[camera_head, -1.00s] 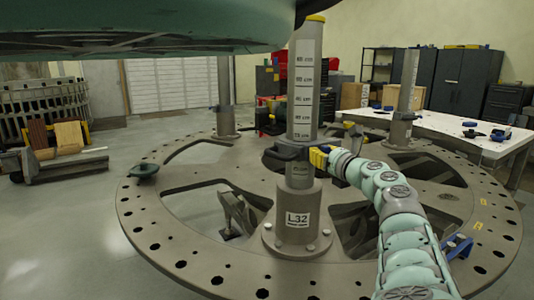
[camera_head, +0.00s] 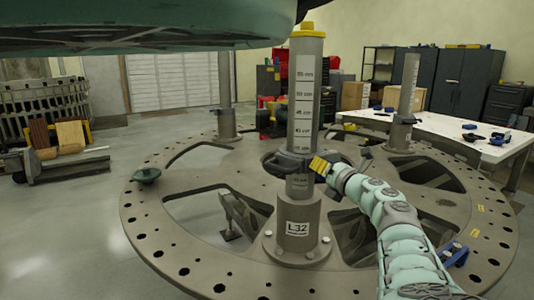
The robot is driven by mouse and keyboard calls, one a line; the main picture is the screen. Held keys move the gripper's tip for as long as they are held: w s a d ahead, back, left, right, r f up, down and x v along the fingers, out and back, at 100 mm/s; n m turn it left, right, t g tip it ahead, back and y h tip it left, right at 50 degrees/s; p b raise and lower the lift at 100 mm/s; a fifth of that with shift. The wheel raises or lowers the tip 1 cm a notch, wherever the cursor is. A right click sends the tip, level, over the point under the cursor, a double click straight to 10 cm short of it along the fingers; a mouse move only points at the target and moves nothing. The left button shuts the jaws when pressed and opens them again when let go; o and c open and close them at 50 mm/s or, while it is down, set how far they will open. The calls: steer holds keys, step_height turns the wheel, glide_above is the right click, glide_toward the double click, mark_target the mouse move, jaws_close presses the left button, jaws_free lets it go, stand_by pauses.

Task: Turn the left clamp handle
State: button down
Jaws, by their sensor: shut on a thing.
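A grey column (camera_head: 306,90) with a printed height scale and a yellow cap stands upright in a base labelled L32 (camera_head: 297,228). A dark clamp (camera_head: 290,161) wraps around the column just above the base. My gripper (camera_head: 316,167), with yellow fingertips, reaches in from the right and is shut at the clamp's right side, on the clamp handle. The handle itself is mostly hidden by the fingers, and its exact angle cannot be told.
The large round plate (camera_head: 170,232) has cut-outs and many rim holes. Other columns stand behind left (camera_head: 226,90) and behind right (camera_head: 408,95). A white table (camera_head: 450,132) is at the back right. A large green body hangs overhead at upper left.

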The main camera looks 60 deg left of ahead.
steer(key=m+p, duration=0.1)
steer(key=m, duration=0.2)
steer(key=m+p, duration=0.2)
steer(key=shift+w+r+m, duration=0.15)
steer(key=shift+m, duration=0.25)
steer(key=m+p, duration=0.1)
steer(key=m, duration=0.1)
steer(key=m+p, duration=0.2)
steer(key=m, duration=0.1)
steer(key=shift+f+m, duration=0.3)
steer(key=shift+f, duration=0.05)
steer(key=c, duration=0.9)
jaws_free()
steer(key=shift+d, duration=0.15)
